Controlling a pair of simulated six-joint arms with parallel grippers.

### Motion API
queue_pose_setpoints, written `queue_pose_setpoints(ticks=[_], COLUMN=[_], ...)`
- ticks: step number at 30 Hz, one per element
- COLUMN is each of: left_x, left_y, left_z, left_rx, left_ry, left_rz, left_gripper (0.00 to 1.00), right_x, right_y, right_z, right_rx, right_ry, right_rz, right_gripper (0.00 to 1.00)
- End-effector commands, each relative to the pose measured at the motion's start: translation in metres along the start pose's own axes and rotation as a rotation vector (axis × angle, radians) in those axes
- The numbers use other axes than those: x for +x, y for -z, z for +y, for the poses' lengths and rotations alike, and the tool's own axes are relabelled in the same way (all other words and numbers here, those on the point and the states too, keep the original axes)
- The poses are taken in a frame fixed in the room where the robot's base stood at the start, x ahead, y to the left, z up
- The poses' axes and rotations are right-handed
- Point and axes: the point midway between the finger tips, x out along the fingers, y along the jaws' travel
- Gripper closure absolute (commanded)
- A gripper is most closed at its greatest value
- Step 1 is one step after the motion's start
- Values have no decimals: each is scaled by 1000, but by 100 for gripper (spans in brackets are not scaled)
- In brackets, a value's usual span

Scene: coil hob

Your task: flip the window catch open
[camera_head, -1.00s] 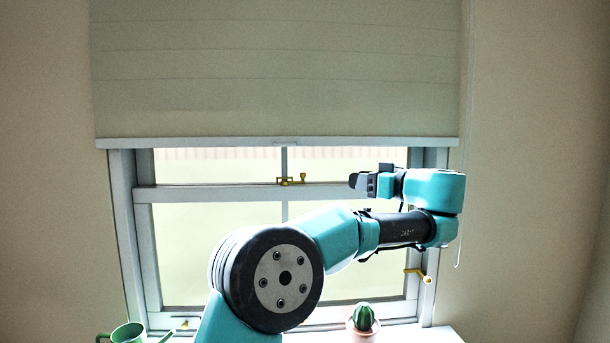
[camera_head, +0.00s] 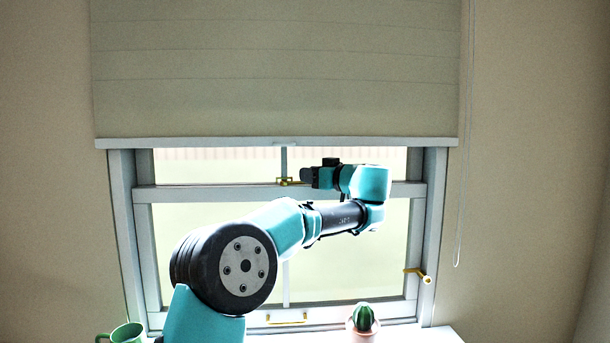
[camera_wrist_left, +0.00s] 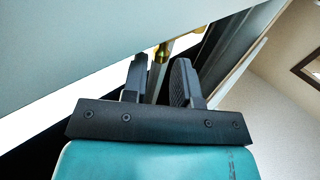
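The brass window catch (camera_head: 284,181) sits on the meeting rail at the middle of the window. Its right part is hidden behind or beside my gripper. My left gripper (camera_head: 307,175) is at the rail, just right of the catch, with its fingers pointing left. In the left wrist view the two dark fingers (camera_wrist_left: 160,62) stand apart. A brass part of the catch (camera_wrist_left: 163,51) shows at the gap between the fingertips. I cannot tell whether either finger touches it. My right gripper is in neither view.
A cream blind (camera_head: 275,70) covers the upper window. A brass handle (camera_head: 287,319) is on the bottom rail and another brass fitting (camera_head: 419,274) on the right frame. A potted cactus (camera_head: 363,319) and a green mug (camera_head: 127,333) stand low on the sill.

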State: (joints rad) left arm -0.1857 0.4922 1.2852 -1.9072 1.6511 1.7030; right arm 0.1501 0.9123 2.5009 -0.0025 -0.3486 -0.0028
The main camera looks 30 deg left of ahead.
Motion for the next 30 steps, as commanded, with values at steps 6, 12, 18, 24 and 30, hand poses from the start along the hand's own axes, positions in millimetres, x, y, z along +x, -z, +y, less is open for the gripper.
queue_pose_setpoints(ticks=[6, 12, 18, 24, 30], left_x=[20, 22, 21, 21, 21], left_y=[0, 0, 0, 0, 0], left_z=[0, 0, 0, 0, 0], left_rx=[1, 1, 1, 1, 1], left_ry=[1, 0, 0, 0, -3], left_rz=[0, 0, 0, 0, 0], left_gripper=[73, 73, 82, 100, 100], right_x=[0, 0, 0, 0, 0], right_y=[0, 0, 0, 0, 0], right_z=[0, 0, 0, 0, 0], right_rx=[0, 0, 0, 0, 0], right_ry=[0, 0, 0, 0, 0], right_rz=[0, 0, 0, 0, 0], right_gripper=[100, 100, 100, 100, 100])
